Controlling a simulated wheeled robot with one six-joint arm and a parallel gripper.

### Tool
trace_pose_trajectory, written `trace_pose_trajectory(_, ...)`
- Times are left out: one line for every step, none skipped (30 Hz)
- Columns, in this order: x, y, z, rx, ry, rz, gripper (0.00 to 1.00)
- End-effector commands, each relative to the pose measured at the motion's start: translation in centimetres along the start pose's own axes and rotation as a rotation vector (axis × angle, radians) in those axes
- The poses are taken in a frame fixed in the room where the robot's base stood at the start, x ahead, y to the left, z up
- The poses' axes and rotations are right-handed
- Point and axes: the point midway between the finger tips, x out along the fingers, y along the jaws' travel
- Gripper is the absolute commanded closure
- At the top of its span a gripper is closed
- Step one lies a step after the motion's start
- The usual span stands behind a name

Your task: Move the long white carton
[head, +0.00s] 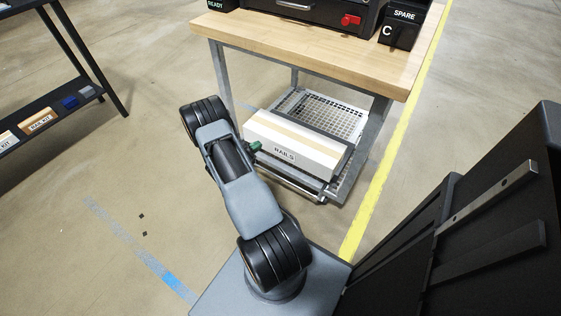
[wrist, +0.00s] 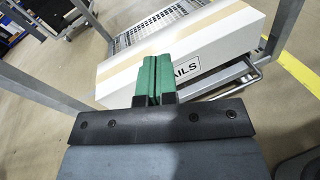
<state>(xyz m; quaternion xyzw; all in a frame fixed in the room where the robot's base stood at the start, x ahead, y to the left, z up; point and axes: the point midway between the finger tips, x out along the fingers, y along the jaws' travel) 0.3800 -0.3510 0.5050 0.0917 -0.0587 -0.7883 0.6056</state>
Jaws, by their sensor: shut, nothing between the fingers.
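The long white carton (head: 290,145) lies on the low wire shelf under the workbench. It has a tan tape strip along its top and a label reading RAILS on its near side. It also shows in the wrist view (wrist: 200,52), where the gripper hides part of its near side and label. My gripper (head: 254,147) is at the carton's left end in the head view. Its green fingers (wrist: 153,78) are shut together with nothing between them. I cannot tell whether they touch the carton.
A wire shelf (head: 325,108) and grey metal legs (head: 220,75) frame the carton beneath the wooden benchtop (head: 310,37). A black rack (head: 490,220) stands at right. A dark shelf with small boxes (head: 38,124) is at left. Open floor lies at left centre.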

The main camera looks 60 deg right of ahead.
Motion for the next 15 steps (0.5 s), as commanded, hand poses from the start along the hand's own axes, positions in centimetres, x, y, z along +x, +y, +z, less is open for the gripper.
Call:
trace_pose_trajectory(0.9,-1.2,-4.3,-0.051,-0.014,0.040,1.00)
trace_pose_trajectory(1.3,-1.6,-5.8,-0.073,-0.022,0.065,1.00)
trace_pose_trajectory(1.6,-2.1,-7.6,-0.101,-0.030,0.098,1.00)
trace_pose_trajectory(1.9,-2.4,-8.8,-0.119,-0.034,0.120,1.00)
trace_pose_trajectory(2.1,-2.8,-9.9,-0.135,-0.038,0.140,1.00)
trace_pose_trajectory(2.3,-3.2,-11.2,-0.154,-0.042,0.165,1.00)
trace_pose_trajectory(2.4,-3.5,-12.1,-0.165,-0.043,0.181,1.00)
trace_pose_trajectory(2.5,-3.8,-12.9,-0.176,-0.044,0.194,1.00)
trace_pose_trajectory(2.6,-4.1,-13.7,-0.187,-0.046,0.211,1.00)
trace_pose_trajectory(2.7,-4.2,-14.2,-0.193,-0.048,0.220,1.00)
trace_pose_trajectory(2.7,-4.4,-14.6,-0.199,-0.048,0.229,1.00)
trace_pose_trajectory(2.9,-4.5,-15.0,-0.205,-0.048,0.238,1.00)
trace_pose_trajectory(3.0,-4.6,-15.3,-0.208,-0.048,0.243,1.00)
trace_pose_trajectory(3.2,-4.6,-15.4,-0.210,-0.048,0.247,1.00)
trace_pose_trajectory(3.6,-4.6,-15.6,-0.211,-0.048,0.249,1.00)
